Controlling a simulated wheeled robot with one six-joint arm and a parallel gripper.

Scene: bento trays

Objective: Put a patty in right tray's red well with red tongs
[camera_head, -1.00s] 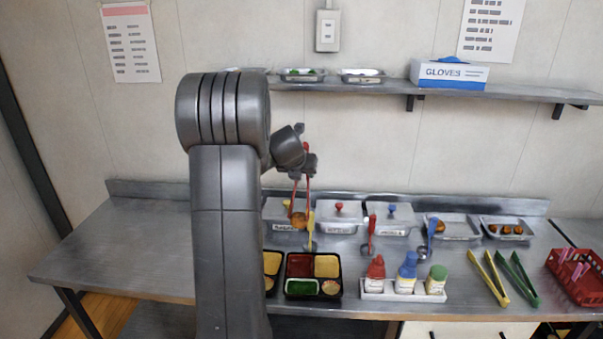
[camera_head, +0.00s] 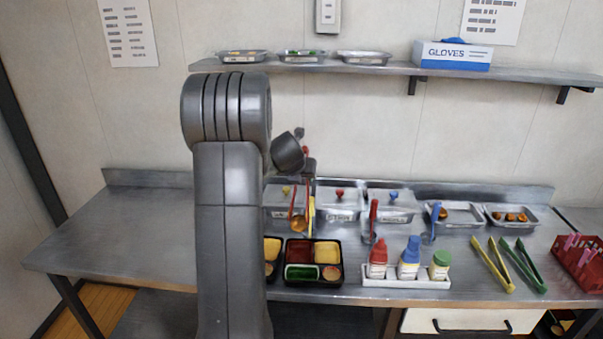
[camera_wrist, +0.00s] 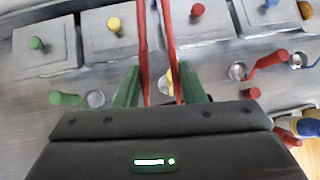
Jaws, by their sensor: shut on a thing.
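My gripper (camera_head: 307,172) is shut on the red tongs (camera_head: 307,190), whose arms also show in the wrist view (camera_wrist: 142,45) between the green fingers. The tongs hang down with a brown patty (camera_head: 299,225) between their tips. The patty is above and behind the right tray (camera_head: 342,272), apart from it, and is out of the wrist view. The right tray is black; its red well (camera_head: 298,249) is at the back left, beside a yellow well. A green well and a small round item are in front. The other tray (camera_head: 279,270) is mostly hidden by my arm.
Lidded containers (camera_head: 339,198) line the back, with ladles in front. A bottle rack (camera_head: 405,284) stands right of the tray. Yellow tongs (camera_head: 492,265), green tongs (camera_head: 525,265) and a red basket (camera_head: 580,262) are farther right. A patty pan (camera_head: 512,222) is behind.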

